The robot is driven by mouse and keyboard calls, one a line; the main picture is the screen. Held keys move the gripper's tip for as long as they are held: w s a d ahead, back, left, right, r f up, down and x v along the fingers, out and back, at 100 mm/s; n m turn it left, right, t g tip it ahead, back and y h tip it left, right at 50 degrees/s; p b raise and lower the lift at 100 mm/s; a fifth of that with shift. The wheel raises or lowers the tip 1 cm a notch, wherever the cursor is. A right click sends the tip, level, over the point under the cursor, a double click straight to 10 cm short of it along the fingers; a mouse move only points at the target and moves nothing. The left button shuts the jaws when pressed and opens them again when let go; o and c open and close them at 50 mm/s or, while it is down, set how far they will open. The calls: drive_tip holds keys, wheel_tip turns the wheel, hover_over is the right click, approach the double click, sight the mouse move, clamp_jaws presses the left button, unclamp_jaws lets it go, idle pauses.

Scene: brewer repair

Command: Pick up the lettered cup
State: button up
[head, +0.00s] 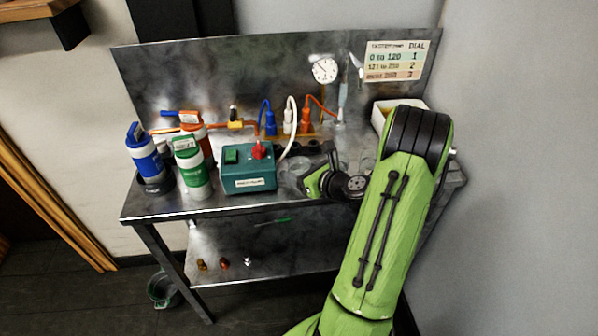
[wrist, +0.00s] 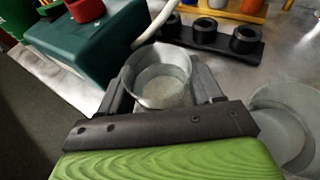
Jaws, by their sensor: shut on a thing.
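A clear cup (wrist: 163,82) with pale contents or a pale base stands between the two fingers of my gripper (wrist: 165,85) in the wrist view. The fingers are shut on its sides. No lettering shows on the part of the cup that I see. In the head view my gripper (head: 308,185) is at the table top, just right of the green box, and the cup there is mostly hard to make out. A second clear cup (wrist: 287,125) sits to the right of my gripper in the wrist view, partly cut off by the frame edge.
A green box (head: 248,177) with a red knob stands close left of my gripper. A black holder with round sockets (wrist: 212,38) lies just behind the held cup. Blue (head: 146,155) and green (head: 190,166) canisters stand at the left of the metal table (head: 215,209). A white cable runs behind the cup.

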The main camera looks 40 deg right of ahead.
wheel_tip(320, 180, up, 10)
drive_tip(key=p, duration=0.4)
drive_tip(key=shift+p, duration=0.3)
